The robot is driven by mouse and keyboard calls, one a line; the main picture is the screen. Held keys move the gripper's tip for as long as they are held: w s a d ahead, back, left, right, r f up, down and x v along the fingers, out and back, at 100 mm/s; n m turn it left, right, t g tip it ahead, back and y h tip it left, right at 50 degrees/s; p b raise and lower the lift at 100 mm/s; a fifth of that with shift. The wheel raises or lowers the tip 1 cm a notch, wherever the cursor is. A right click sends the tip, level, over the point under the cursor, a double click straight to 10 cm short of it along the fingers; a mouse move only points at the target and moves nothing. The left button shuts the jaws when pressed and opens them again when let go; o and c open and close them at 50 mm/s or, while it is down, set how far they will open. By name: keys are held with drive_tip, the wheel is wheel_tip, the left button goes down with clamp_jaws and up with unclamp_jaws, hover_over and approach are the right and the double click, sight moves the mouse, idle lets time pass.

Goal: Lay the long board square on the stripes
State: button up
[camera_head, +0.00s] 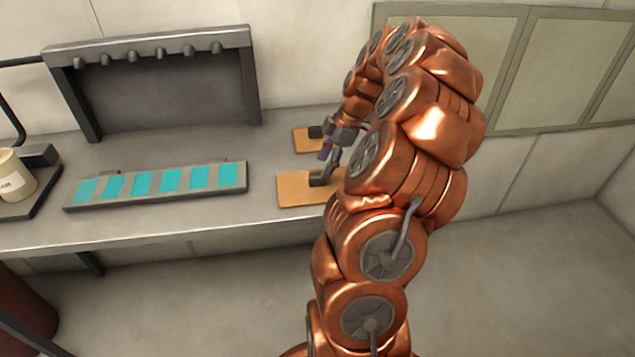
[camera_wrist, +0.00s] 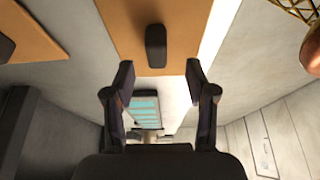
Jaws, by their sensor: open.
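Two tan boards with dark handles lie on the counter. The nearer board (camera_head: 296,192) is partly hidden by my arm, so I cannot tell its full length. Its dark handle (camera_wrist: 155,45) shows in the wrist view, just beyond my fingertips. The farther board (camera_head: 303,146) lies behind it, and part of it shows at upper left in the wrist view (camera_wrist: 28,38). The grey plate with several cyan stripes (camera_head: 157,186) lies left of the boards, with no board on it. My gripper (camera_wrist: 160,80) is open and empty, close to the nearer board's handle.
A dark rack with pegs (camera_head: 160,85) stands at the back left of the counter (camera_head: 215,228). A cream container (camera_head: 14,175) sits on a dark stand at far left. Pale panels (camera_head: 560,75) line the wall at right. Counter between plate and boards is clear.

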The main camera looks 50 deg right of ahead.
sight(319, 173)
drive_tip(key=shift+p+x, duration=1.25)
drive_tip(key=shift+x, duration=1.5)
drive_tip(key=shift+w, duration=0.25)
drive_tip(key=shift+d+r, duration=0.1)
drive_tip(key=shift+c, duration=0.4)
clamp_jaws()
